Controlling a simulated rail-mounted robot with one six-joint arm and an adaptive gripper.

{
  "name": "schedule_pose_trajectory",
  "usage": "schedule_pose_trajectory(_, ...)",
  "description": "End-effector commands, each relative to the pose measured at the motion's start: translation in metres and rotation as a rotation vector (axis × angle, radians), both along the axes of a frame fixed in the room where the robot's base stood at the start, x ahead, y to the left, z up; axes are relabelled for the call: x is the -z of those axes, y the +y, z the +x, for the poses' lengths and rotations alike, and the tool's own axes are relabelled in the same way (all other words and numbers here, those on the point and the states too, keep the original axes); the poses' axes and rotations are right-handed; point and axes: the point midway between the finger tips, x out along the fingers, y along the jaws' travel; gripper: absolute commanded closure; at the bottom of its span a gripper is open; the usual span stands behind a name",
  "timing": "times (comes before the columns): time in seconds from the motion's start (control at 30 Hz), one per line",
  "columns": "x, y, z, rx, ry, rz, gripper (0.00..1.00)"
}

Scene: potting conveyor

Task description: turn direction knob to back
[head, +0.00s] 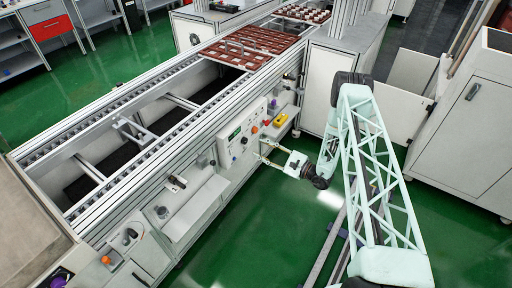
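The control panel (241,134) is a pale box on the side of the conveyor, with a small screen and several small knobs or buttons. An orange button (254,130) and a small dark knob (244,140) show on its face. I cannot tell which one is the direction knob, nor its setting; labels are too small to read. My gripper (263,150) points left at the lower right part of the panel. Its two thin fingers are spread apart with a gap between them, and nothing shows in it. I cannot tell whether the fingertips touch the panel.
The conveyor (110,110) runs diagonally, with brown trays (250,45) at its far end. A yellow box with a red button (280,120) sits right of the panel. A white cabinet (470,130) stands at right. Green floor (240,220) is open in front.

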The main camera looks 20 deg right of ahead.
Motion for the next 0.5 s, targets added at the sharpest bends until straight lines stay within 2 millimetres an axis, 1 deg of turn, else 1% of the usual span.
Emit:
schedule_pose_trajectory(0.03,0.0,-0.005,-0.004,0.003,0.001,0.0,0.65)
schedule_pose_trajectory(0.23,0.0,-0.017,-0.017,0.001,0.0,-0.001,0.65)
schedule_pose_trajectory(0.5,0.0,-0.022,-0.025,-0.001,-0.001,0.001,0.65)
